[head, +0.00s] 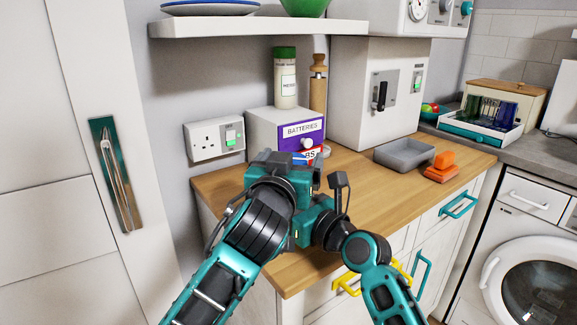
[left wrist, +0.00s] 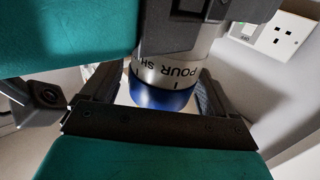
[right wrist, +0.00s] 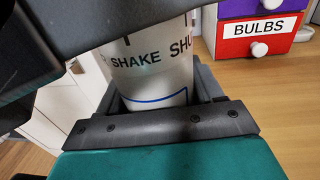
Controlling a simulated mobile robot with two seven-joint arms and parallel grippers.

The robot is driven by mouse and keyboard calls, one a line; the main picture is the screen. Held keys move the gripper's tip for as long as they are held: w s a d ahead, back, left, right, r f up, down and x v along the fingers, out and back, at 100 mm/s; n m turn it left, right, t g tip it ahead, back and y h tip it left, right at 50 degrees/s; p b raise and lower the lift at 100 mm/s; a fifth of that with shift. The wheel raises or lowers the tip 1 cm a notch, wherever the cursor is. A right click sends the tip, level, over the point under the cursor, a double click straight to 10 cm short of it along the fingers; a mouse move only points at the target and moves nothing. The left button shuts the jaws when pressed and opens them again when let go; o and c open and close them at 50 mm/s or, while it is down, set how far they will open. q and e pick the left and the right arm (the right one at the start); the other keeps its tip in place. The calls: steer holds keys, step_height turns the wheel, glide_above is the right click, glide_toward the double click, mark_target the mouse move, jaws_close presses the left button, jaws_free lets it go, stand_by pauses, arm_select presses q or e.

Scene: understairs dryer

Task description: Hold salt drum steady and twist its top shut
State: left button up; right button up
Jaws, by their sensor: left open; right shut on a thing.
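The salt drum is a pale cylinder with black lettering and a blue end. In the left wrist view the drum (left wrist: 172,72) shows "POUR SH" above its blue end, between the fingers of my left gripper (left wrist: 155,98). These fingers are open, one on each side, with gaps. In the right wrist view the drum (right wrist: 150,62) shows "SHAKE SHU" and a thin blue line. My right gripper (right wrist: 158,98) is shut on its body.
The wooden counter (head: 360,188) holds a batteries drawer box (head: 262,130) behind the grippers, with a green-lidded jar (head: 285,80) on top. A grey tray (head: 403,153) and an orange block (head: 440,172) are at the right. A shelf (head: 260,27) overhangs the back.

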arm_select(q)
steer(key=v, duration=1.2)
steer(key=w+a+m+g+h, duration=0.3)
steer(key=m+h, duration=0.2)
steer(key=h, duration=0.2)
steer(key=x, duration=1.1)
steer(key=shift+w+r, duration=0.4)
steer(key=shift+w, duration=0.05)
